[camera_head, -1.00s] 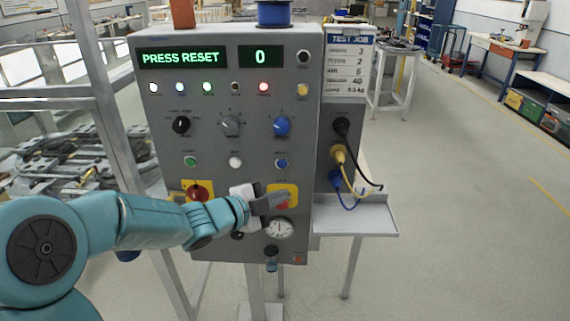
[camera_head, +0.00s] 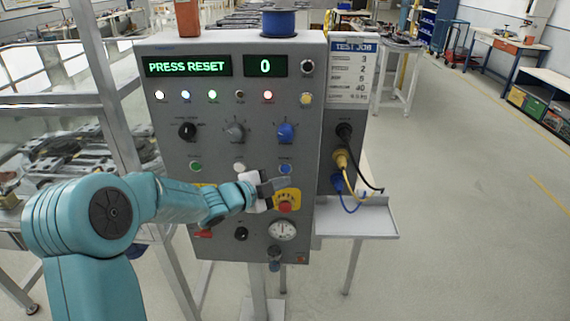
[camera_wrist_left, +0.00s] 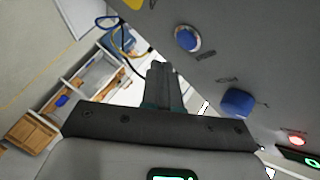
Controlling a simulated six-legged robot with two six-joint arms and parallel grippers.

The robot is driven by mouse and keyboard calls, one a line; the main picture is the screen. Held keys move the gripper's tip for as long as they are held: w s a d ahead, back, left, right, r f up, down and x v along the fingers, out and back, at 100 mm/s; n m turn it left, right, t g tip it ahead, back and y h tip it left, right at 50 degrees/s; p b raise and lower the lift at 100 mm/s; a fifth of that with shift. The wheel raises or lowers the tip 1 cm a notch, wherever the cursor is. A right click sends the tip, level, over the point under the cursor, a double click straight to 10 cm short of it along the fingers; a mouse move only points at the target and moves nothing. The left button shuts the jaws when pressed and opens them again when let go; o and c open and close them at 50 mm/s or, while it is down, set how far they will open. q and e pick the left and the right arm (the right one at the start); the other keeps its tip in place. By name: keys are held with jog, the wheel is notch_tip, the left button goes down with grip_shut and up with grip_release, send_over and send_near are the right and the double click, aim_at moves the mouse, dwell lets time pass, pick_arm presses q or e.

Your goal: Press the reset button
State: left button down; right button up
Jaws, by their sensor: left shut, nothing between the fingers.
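The grey control panel (camera_head: 250,120) has a display (camera_head: 187,66) reading PRESS RESET and a counter (camera_head: 264,65) showing 0. A round blue button (camera_head: 285,169) sits at the right end of the button row; its small label is too blurred to read. It also shows in the left wrist view (camera_wrist_left: 187,40), clear of the fingers. My left gripper (camera_head: 284,183) is shut and empty, with its fingertips just below the blue button and above the red stop button (camera_head: 285,207). Its closed fingers show in the left wrist view (camera_wrist_left: 158,72). My right gripper is out of view.
A blue knob (camera_head: 285,132) is above the blue button, and a white button (camera_head: 239,167) is left of it. A gauge (camera_head: 282,230) is below. Cables (camera_head: 345,165) and a side shelf (camera_head: 357,220) are at the panel's right. Open floor lies farther right.

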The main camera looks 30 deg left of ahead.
pick_arm(q)
jog(key=shift+w+a+f, duration=0.1)
jog(key=shift+w+a, duration=0.4)
jog(key=shift+w, duration=0.35)
dwell(1.5)
jog(key=shift+w+a+p, duration=0.2)
jog(key=shift+w+p, duration=0.1)
jog(key=shift+w, duration=0.05)
jog(key=shift+w+a, duration=0.2)
jog(key=shift+w, duration=0.15)
dwell(0.6)
jog(key=shift+s+d+b, duration=0.45)
jog(key=shift+s, duration=0.25)
